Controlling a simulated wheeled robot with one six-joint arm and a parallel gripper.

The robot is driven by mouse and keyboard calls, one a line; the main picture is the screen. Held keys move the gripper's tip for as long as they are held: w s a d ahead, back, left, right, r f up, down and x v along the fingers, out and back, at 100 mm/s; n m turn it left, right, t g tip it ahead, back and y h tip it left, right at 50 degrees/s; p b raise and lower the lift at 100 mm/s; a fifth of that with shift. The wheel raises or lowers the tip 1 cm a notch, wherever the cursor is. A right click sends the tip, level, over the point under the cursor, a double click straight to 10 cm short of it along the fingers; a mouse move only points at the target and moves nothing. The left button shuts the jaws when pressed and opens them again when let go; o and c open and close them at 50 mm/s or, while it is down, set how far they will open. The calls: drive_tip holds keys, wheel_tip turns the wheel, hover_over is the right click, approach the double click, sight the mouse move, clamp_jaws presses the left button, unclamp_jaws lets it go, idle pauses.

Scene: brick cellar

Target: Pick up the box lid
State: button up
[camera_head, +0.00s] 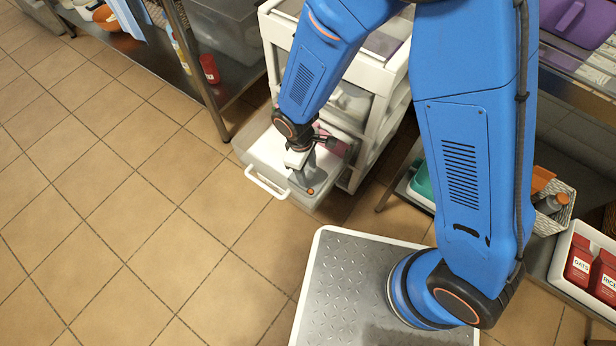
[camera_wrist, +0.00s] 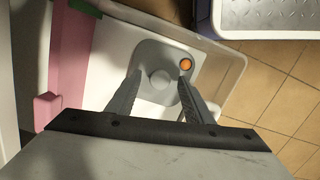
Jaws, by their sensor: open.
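A grey rounded-square piece with a round knob in its middle, which looks like the box lid (camera_wrist: 150,58), lies in a pale pulled-out drawer (camera_wrist: 98,95). The lid shows partly in the head view (camera_head: 314,176), largely covered by my gripper (camera_head: 300,160). In the wrist view my gripper (camera_wrist: 160,80) is open, with one finger on each side of the knob. Whether the fingers touch the knob, or how high they are above the lid, I cannot tell. A small orange disc (camera_wrist: 186,64) sits at the lid's upper right corner.
The drawer, with a white handle (camera_head: 265,184), juts from a white cart (camera_head: 377,123). A pink piece (camera_wrist: 70,62) and a green piece (camera_wrist: 84,7) are at its left side. Shelves with containers stand behind and at right. The tiled floor (camera_head: 110,215) at left is clear.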

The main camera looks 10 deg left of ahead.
drive_tip(key=shift+f, duration=0.1)
drive_tip(key=c, duration=1.1)
